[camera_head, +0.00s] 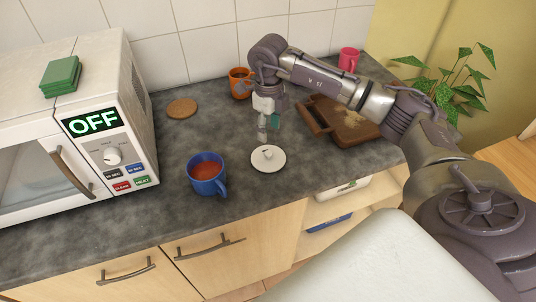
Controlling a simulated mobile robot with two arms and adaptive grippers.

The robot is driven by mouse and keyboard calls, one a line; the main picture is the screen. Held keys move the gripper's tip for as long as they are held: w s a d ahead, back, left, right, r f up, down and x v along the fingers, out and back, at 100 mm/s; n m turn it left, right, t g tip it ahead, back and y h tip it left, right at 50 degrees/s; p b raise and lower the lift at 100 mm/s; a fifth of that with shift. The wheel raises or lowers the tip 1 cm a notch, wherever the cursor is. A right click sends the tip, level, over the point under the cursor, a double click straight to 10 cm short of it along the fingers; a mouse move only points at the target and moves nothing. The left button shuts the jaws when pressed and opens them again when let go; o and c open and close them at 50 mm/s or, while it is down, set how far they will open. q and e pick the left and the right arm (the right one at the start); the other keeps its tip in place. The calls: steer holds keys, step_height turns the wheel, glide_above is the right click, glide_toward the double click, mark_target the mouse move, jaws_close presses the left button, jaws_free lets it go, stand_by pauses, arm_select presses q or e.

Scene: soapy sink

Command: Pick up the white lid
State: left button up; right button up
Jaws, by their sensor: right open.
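The white lid (268,160) is a round disc with a small knob on top, lying flat on the dark grey countertop. My right gripper (263,137) hangs just above the lid's far edge, pointing down, slightly left of the knob. It is open and holds nothing that I can see; its fingers are small in this view. I cannot tell whether the fingertips touch the lid. My left gripper is not in view.
A blue mug (207,178) with reddish liquid stands left of the lid. An orange mug (240,84) and a cork coaster (181,108) are farther back. A wooden board (352,134) lies right, a pink mug (348,60) behind. A microwave (128,134) fills the left.

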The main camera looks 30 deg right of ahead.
mark_target(269, 152)
step_height(269, 152, down, 3)
steer(key=shift+r, duration=0.1)
steer(key=shift+s+a+f+p, duration=0.1)
steer(key=shift+f+p, duration=0.15)
steer(key=shift+p, duration=0.25)
steer(key=f+p, duration=0.2)
steer(key=f, duration=0.1)
steer(key=shift+s+a+f, duration=0.15)
steer(key=shift+s+f, duration=0.15)
steer(key=shift+s, duration=0.1)
steer(key=shift+w+f, duration=0.1)
steer(key=shift+f, duration=0.5)
jaws_close()
